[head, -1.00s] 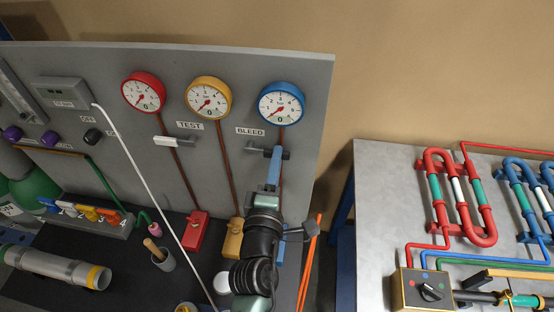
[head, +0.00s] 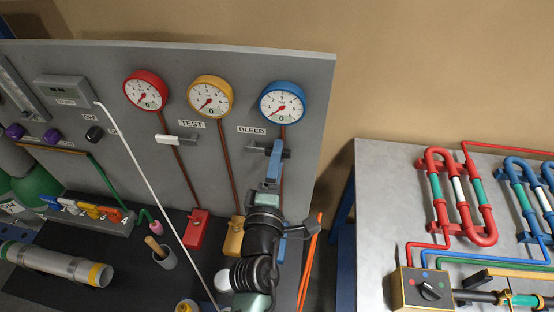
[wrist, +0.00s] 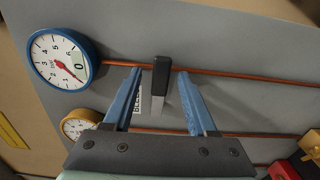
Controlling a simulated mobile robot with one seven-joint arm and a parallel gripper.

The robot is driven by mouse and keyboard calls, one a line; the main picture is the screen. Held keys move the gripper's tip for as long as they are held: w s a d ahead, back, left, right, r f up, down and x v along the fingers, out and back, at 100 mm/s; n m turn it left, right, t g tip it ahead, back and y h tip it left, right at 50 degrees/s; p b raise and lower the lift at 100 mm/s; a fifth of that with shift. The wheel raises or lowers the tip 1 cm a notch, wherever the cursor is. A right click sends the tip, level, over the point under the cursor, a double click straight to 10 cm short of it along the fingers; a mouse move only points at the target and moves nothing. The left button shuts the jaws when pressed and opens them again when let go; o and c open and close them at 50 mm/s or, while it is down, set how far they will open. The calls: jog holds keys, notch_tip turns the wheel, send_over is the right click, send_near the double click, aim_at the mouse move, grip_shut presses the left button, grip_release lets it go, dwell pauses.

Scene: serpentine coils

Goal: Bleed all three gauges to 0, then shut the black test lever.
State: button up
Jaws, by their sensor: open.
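The red gauge (head: 146,90), yellow gauge (head: 210,95) and blue gauge (head: 282,102) hang on the grey panel. The blue gauge's window reads 0, also in the wrist view (wrist: 58,60). The yellow one seems to read 0; the red one's digit is too small to be sure. The test lever (head: 168,139), by the TEST label, shows a white part and a dark end. My gripper (head: 276,147) is open at the bleed lever (head: 286,154), which it partly hides. In the wrist view this lever (wrist: 159,82), black and grey, stands between the fingers; contact is unclear.
Copper-coloured pipes run from the gauges down to a red block (head: 196,229) and a yellow block (head: 234,237). A white tube (head: 150,165) slants across the panel's front. A grey table (head: 385,190) with coloured coils stands at right.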

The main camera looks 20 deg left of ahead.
jog(key=shift+s, duration=0.1)
jog(key=b+v, duration=0.4)
jog(key=v, duration=0.8)
jog(key=shift+s, duration=0.4)
jog(key=shift+d+r, duration=0.1)
jog(key=shift+d, duration=0.05)
jog(key=w+d+r+m+t+h+b, duration=0.1)
jog(key=w+d+r+m+t, duration=0.2)
jog(key=r, duration=0.5)
jog(key=w+d+r+m+t+h, duration=0.1)
jog(key=w+d+r+m+h, duration=0.15)
jog(key=r+m, duration=0.45)
jog(key=w+d+r+m+t+h+b, duration=0.1)
jog(key=w+d+r+m, duration=0.2)
jog(key=r, duration=0.5)
jog(key=s+d+r+m+t, duration=0.2)
jog(key=s+r+m, duration=0.1)
jog(key=r, duration=0.7)
jog(key=s+d+r+m+t, duration=0.3)
jog(key=s+r+m, duration=0.1)
jog(key=r, duration=0.7)
jog(key=shift+d+m, duration=0.35)
jog(key=shift+m, duration=0.35)
